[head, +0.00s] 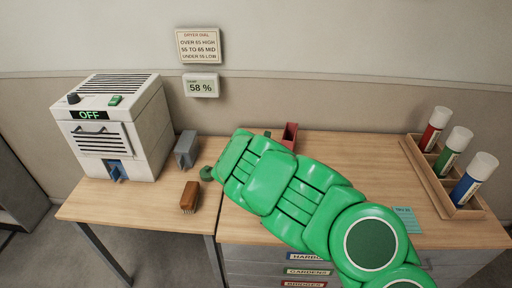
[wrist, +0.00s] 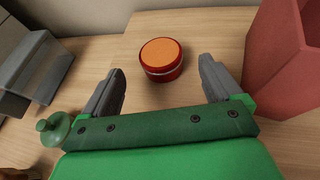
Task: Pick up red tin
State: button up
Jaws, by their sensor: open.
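The red tin (wrist: 161,60) is a short round tin with an orange top and a pale band around its side. It sits on the wooden desk, upright, in the upper middle of the wrist view. My gripper (wrist: 162,68) is open, with one grey finger on each side of the view. The tin lies ahead of the gap between the fingertips, and neither finger appears to touch it. In the head view my green arm covers the spot, and I cannot see the tin or the fingers there.
A red open box (head: 290,136) stands close to the right finger in the wrist view (wrist: 278,60). A grey block-like object (head: 187,149), a green knobbed object (wrist: 56,128) and a brown brush (head: 190,197) are left. A white dryer (head: 140,135) and a wooden rack (head: 465,211) stand farther out.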

jog(key=shift+w+a+f, duration=0.1)
jog(key=shift+w+f, duration=0.3)
jog(key=shift+w, duration=0.15)
jog(key=shift+x, duration=1.8)
